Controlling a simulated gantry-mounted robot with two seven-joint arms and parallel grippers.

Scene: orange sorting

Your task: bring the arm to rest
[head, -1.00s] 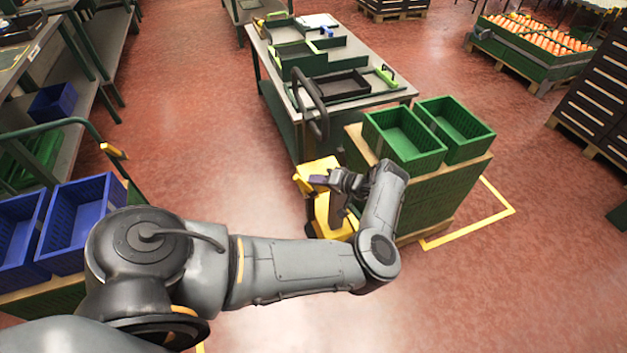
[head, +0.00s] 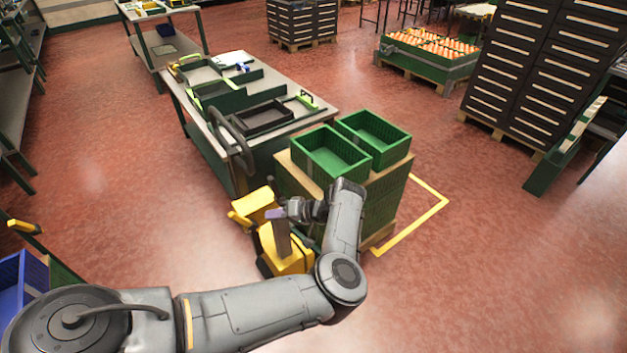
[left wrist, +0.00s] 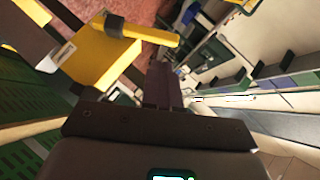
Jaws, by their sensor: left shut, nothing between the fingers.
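My left arm reaches in from the lower left in the head view and bends up at its elbow. Its gripper (head: 277,214) is shut and empty, seen against the yellow truck (head: 287,250) and just left of the stack of green crates. In the left wrist view the closed fingers (left wrist: 163,86) show at the middle with nothing between them. The yellow truck (left wrist: 105,58) shows there at upper left, and green crate mesh (left wrist: 30,125) shows at lower left. My right gripper is in neither view.
Two open green crates (head: 337,172) top the stack beside my forearm. Behind it is a workbench (head: 212,128) with trays. A crate of oranges (head: 425,68) and dark stacked crates (head: 512,75) stand farther back. A blue crate (head: 12,290) is at left. Floor (head: 480,260) at right is clear.

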